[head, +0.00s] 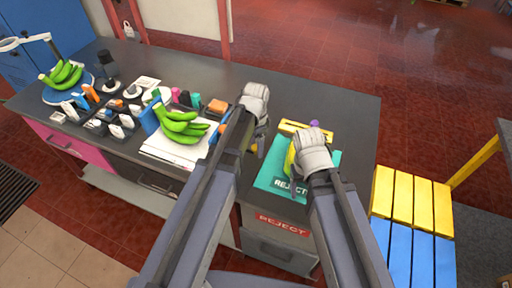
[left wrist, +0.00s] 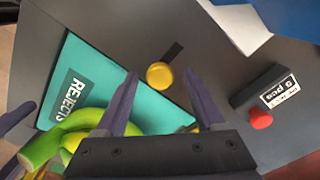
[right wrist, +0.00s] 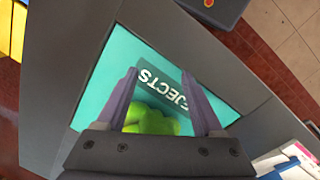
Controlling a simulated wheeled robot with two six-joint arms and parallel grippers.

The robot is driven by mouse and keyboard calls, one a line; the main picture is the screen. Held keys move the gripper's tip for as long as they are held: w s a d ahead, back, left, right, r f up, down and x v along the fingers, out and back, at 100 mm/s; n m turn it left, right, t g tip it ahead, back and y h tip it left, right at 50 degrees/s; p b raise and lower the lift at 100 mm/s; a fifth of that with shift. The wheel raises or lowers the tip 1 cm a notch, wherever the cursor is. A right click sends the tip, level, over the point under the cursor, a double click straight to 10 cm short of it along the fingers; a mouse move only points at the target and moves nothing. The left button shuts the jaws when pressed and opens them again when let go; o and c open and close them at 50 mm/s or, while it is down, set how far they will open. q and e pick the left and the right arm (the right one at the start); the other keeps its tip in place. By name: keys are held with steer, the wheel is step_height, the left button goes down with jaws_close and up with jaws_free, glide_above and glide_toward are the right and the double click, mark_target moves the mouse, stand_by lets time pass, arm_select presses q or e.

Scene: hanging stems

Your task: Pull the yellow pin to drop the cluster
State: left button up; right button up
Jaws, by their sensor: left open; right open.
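The yellow pin (left wrist: 159,75) shows as a round yellow knob beside a short dark bar in the left wrist view. My left gripper (left wrist: 160,72) is open, its fingertips on either side of the knob in the picture; I cannot tell the depth or any contact. A green cluster of bananas (left wrist: 75,130) is partly hidden behind the left gripper's body. The cluster also shows in the right wrist view (right wrist: 150,118), low between the fingers of my open right gripper (right wrist: 158,72). The cluster's top and hanging point are hidden.
A teal REJECTS mat (head: 268,178) lies below the grippers on the dark table. Other green bananas lie on white paper (head: 160,150) and on a scale at the far left. A small black box with a label (left wrist: 270,92) and a red button (left wrist: 261,119) are near the left gripper.

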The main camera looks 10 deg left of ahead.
arm_select(q)
steer(key=shift+c, duration=0.2)
jaws_close()
stand_by(0.3)
stand_by(0.8)
